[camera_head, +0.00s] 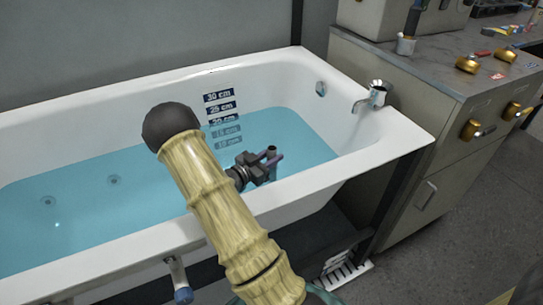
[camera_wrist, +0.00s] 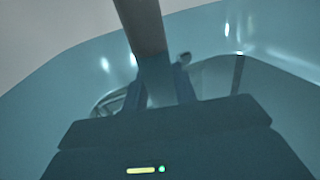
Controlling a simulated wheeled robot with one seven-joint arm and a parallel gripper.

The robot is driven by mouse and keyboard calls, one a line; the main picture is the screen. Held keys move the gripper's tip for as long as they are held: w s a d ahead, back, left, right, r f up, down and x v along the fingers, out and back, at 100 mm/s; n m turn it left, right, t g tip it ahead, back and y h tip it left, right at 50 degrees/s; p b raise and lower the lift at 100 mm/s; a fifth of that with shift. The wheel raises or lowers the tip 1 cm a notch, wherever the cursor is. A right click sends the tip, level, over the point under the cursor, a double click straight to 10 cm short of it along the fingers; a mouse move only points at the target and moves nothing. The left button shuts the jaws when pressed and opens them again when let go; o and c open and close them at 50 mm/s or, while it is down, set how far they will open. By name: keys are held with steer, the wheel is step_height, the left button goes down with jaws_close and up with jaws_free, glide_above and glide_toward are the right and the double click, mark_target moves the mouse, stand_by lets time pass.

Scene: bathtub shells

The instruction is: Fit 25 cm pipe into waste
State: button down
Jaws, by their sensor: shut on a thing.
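My gripper (camera_head: 270,158) is low over the right end of the water-filled bathtub (camera_head: 345,160), near the water surface. It is shut on a grey pipe (camera_head: 272,149), whose short top end shows above the jaws. In the wrist view the pipe (camera_wrist: 142,25) stands between the two fingers (camera_wrist: 160,88) and runs past them. Its lower end is hidden. The waste cannot be clearly made out in either view. A pale curved shape (camera_wrist: 112,102) shows beside the left finger in the wrist view; I cannot tell what it is.
Depth labels (camera_head: 219,97) mark the tub's back wall; the water (camera_head: 130,215) reaches just under the 20 cm label. A chrome tap (camera_head: 375,95) and round overflow (camera_head: 320,89) are at the right end. A cabinet with brass valves (camera_head: 470,130) stands right of the tub.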

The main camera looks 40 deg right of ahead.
steer(key=shift+f+b, duration=0.45)
steer(key=shift+f, duration=0.4)
steer(key=c, duration=1.2)
jaws_free()
steer(key=shift+o, duration=0.8)
steer(key=shift+f, duration=0.15)
steer(key=shift+a, duration=0.15)
